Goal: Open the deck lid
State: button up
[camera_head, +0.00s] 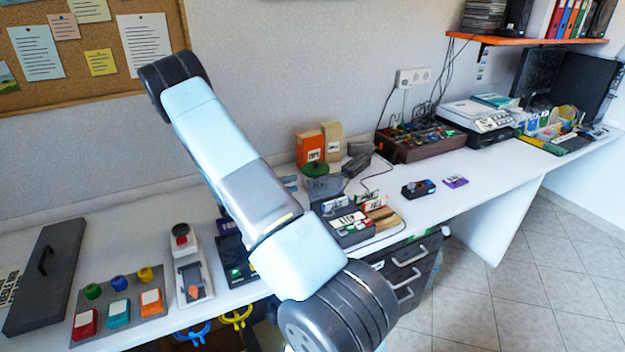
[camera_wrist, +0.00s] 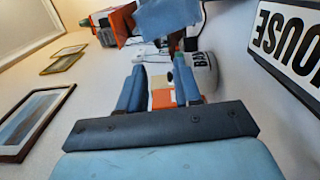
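A dark grey box-like device with white, red and green keys (camera_head: 350,226) sits on the white desk, right of my arm; it looks like the deck. A dark grey panel (camera_head: 324,187) stands up at its back; I cannot tell for sure whether this is its lid. I see nothing held.
The white desk (camera_head: 455,200) also holds a button panel (camera_head: 120,310), a grey board with a black handle (camera_head: 45,275), a brown control box (camera_head: 420,142) and orange and tan boxes (camera_head: 311,148). A HOUSE sign (camera_wrist: 290,45) shows in the wrist view.

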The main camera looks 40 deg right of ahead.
aim_at(313, 179)
jog(key=x, duration=0.9)
jog(key=shift+c, duration=0.3)
jog(key=shift+s, duration=0.1)
grip_shut()
jog(key=shift+a+f, duration=0.1)
